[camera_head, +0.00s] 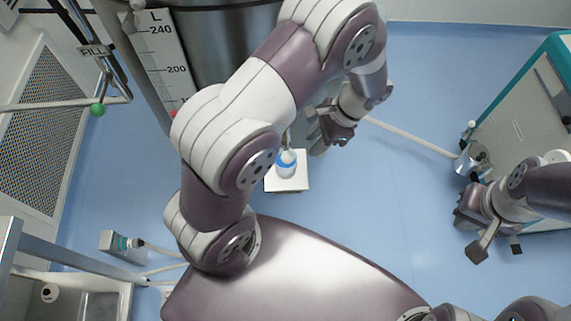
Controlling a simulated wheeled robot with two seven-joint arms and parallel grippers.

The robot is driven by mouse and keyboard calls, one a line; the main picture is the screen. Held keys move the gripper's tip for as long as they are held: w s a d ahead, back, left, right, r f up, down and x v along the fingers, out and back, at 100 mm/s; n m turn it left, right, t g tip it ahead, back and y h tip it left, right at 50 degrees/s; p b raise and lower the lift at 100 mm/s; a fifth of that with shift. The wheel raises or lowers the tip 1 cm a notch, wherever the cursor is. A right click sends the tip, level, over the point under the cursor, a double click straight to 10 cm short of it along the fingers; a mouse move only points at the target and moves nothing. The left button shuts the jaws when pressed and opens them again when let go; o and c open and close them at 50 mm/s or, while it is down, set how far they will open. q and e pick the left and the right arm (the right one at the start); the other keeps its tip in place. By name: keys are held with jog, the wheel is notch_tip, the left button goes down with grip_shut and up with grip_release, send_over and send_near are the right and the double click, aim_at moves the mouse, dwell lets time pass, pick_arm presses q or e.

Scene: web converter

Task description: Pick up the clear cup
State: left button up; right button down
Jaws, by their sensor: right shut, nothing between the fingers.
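A small clear-looking container with a blue band (286,163) stands on a square white plate (298,184) near the floor, in the middle of the head view. It looks like the cup, though its clear parts are hard to make out. My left gripper (327,137) is just up and to the right of it in the picture, apart from it. Its fingers are seen from above, and their gap is unclear. My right gripper (479,246) is at the right, far from the container, shut and empty.
A large steel tank (225,45) with a level scale (168,60) stands at the back. A teal-edged cabinet (535,120) is at the right, with a shiny fitting (474,157) near my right gripper. A metal sink (85,300) is at the lower left. Blue floor lies open between.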

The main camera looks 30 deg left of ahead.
pick_arm(q)
jog(key=shift+m+y, duration=0.4)
jog(key=shift+m, duration=0.2)
jog(key=x, duration=1.3)
jog(key=shift+w+d+f+p, duration=0.2)
jog(key=shift+f+p, duration=0.1)
jog(key=shift+f, duration=0.2)
grip_shut()
